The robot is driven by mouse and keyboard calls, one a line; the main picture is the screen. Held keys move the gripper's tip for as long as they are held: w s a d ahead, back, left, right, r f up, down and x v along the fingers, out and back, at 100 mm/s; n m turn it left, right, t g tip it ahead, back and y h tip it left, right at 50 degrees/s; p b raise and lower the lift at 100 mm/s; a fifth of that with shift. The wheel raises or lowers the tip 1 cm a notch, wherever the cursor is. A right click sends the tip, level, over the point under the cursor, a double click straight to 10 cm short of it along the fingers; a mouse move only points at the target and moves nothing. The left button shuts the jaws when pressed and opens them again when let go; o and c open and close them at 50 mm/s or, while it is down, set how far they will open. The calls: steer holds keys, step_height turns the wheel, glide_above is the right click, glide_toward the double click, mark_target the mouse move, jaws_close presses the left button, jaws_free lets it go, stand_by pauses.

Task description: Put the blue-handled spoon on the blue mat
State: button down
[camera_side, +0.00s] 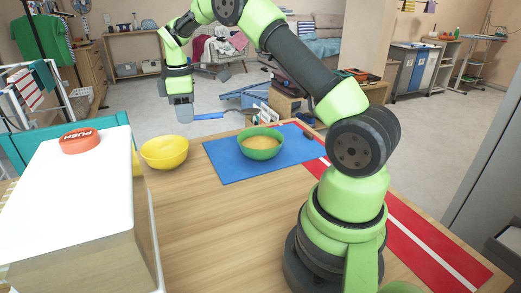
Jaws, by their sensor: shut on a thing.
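My gripper (183,110) is in the upper left part of the side view, pointing down. It is shut on the blue-handled spoon (208,116), whose blue handle sticks out to the right. The spoon is held level in the air above the far edge of the table, beyond the yellow bowl. The spoon's other end is hidden by the gripper. The blue mat (222,169) lies flat on the table, to the right of and below the gripper in the picture.
A green bowl (260,144) with yellowish contents stands on the mat. A yellow bowl (164,152) stands left of the mat. A red strip (420,240) runs along the right. Bare wood lies in front of the mat.

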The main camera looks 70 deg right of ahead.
steer(key=d+f+n, duration=0.3)
steer(key=d, duration=0.4)
steer(key=n, duration=0.4)
glide_above(230, 152)
step_height(230, 152, down, 9)
steer(key=shift+d+f, duration=0.1)
steer(key=shift+f, duration=2.25)
steer(key=c, duration=1.4)
jaws_free()
steer(key=shift+r, duration=0.15)
